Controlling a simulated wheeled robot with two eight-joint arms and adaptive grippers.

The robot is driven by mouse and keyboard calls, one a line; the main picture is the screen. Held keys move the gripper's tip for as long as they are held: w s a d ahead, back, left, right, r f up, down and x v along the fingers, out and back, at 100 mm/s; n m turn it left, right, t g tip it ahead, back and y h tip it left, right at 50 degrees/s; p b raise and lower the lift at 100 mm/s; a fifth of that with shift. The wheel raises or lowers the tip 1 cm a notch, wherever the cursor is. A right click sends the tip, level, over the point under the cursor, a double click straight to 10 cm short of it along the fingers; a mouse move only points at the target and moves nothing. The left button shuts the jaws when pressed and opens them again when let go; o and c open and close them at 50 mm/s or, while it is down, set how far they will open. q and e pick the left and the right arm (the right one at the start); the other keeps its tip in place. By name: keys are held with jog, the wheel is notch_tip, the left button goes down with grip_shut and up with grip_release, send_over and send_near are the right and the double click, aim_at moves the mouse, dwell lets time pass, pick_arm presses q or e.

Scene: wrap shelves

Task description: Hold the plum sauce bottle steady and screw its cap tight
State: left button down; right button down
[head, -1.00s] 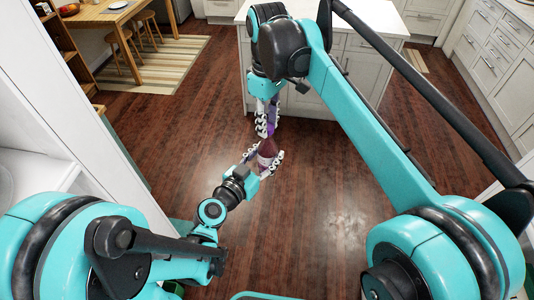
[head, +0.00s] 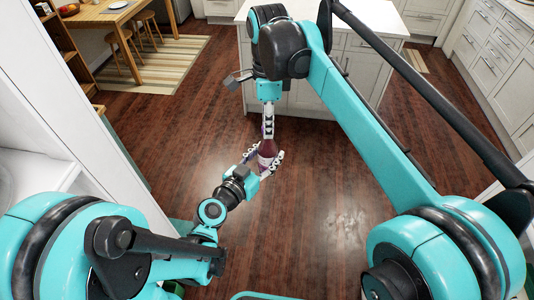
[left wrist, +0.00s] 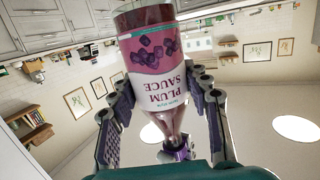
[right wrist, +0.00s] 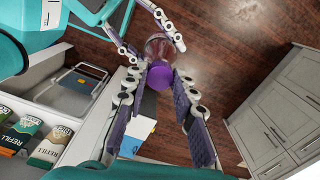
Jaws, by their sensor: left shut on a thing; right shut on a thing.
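The plum sauce bottle (head: 266,148) is dark red and stands roughly upright in mid-air above the floor. My left gripper (head: 268,161) is shut around its body from the side. In the left wrist view the label of the bottle (left wrist: 160,68) reads PLUM SAUCE, and a finger lies on each side. The purple cap (right wrist: 160,77) sits on the bottle's neck. My right gripper (head: 268,132) is above the bottle, with its fingers closed on the cap from both sides. I cannot tell how tightly the cap is seated.
A white island (head: 308,70) stands behind the hands. A wooden table (head: 103,18) with stools is at the back left. The floor (head: 330,200) around the bottle is clear.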

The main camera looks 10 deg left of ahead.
jog(key=shift+w+m, duration=0.1)
jog(key=shift+m, duration=1.1)
jog(key=c, duration=1.3)
grip_release()
jog(key=shift+o, duration=0.2)
jog(key=shift+r, duration=2.25)
jog(key=shift+c, duration=0.3)
